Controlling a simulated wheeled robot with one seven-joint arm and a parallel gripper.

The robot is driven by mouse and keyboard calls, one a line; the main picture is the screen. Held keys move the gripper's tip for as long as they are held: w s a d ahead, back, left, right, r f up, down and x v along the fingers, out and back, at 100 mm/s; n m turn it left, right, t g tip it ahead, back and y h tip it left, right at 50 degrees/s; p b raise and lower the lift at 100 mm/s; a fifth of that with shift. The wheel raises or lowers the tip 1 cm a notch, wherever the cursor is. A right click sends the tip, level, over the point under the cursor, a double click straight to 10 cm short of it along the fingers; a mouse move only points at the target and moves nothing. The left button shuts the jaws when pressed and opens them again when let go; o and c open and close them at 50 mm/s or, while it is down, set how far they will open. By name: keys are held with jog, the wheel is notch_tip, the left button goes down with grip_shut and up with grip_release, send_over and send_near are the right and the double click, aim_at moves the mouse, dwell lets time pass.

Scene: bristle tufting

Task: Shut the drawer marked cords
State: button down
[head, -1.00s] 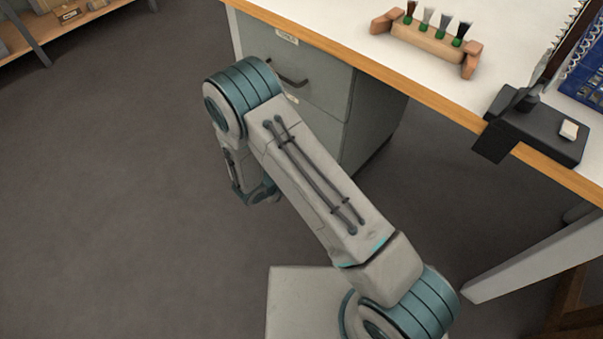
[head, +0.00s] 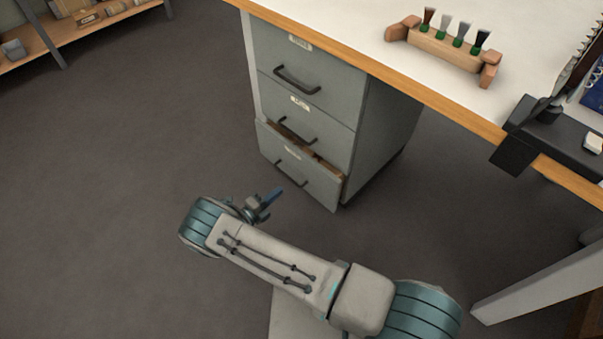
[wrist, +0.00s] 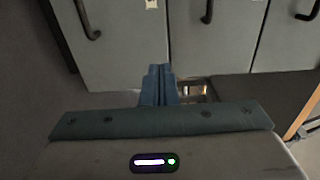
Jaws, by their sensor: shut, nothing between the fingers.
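A grey drawer unit with three drawers stands under the bench in the head view. Its bottom drawer (head: 300,180) is partly pulled out, showing a strip of its inside; the top drawer (head: 300,70) and middle drawer (head: 305,118) are closed. Each front has a dark handle and a small label too blurred to read, so I cannot tell which says cords. My gripper (head: 275,192) is shut and empty, low in front of the bottom drawer. In the wrist view its blue fingers (wrist: 158,85) overlap the bottom drawer's front (wrist: 115,50); contact is unclear.
The bench top (head: 350,20) overhangs the unit and holds a wooden block with several brushes (head: 450,45) and a black clamp-like fixture (head: 560,135). A bench leg (head: 530,280) is at right. Open floor (head: 130,130) lies left of the unit.

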jog(key=b, duration=0.3)
send_near(311, 165)
jog(key=x, duration=0.5)
jog(key=shift+w+d+f, duration=0.1)
jog(key=shift+w, duration=0.15)
jog(key=shift+w+d, duration=0.5)
jog(key=shift+w, duration=0.05)
